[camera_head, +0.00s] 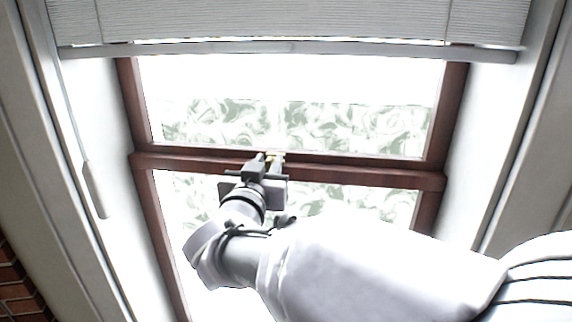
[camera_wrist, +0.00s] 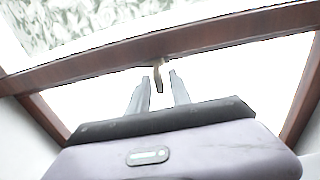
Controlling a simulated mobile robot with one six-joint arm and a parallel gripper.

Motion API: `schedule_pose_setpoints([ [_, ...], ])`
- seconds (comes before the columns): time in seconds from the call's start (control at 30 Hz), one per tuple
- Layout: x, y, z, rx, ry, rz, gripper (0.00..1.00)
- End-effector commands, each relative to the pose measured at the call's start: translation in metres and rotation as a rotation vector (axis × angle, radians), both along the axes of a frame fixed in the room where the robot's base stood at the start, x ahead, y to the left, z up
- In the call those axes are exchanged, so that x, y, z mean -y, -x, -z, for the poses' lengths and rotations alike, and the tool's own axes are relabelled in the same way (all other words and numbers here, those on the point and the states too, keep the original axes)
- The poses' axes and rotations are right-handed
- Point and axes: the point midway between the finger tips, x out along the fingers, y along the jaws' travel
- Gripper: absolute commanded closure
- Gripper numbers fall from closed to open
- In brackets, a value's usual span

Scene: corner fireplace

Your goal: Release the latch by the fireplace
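The latch (camera_wrist: 159,77) is a small brass-coloured lever on the middle rail of the brown wooden window frame (camera_head: 350,174). In the head view the latch (camera_head: 268,155) is a small golden spot at the rail, largely hidden by my gripper. My gripper (camera_head: 267,160) is raised to the rail in front of it. In the wrist view my gripper (camera_wrist: 161,76) has its two grey fingers apart, with the latch's lever showing between their tips. I see a gap on each side of the lever; whether either finger touches it, I cannot tell.
A white blind (camera_head: 300,22) hangs over the top of the window, with a cord and pull (camera_head: 95,190) at the left. White window reveals stand on both sides. Bricks (camera_head: 22,283) show at the lower left. The bright panes show patterned greenery.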

Motion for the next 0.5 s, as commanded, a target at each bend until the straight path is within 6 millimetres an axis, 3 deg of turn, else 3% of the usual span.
schedule_pose_setpoints([
  [0.33, 0.0, 0.002, 0.002, -0.003, 0.0, 0.0, 0.68],
  [0.5, -0.005, 0.029, 0.002, -0.003, 0.001, -0.004, 0.68],
])
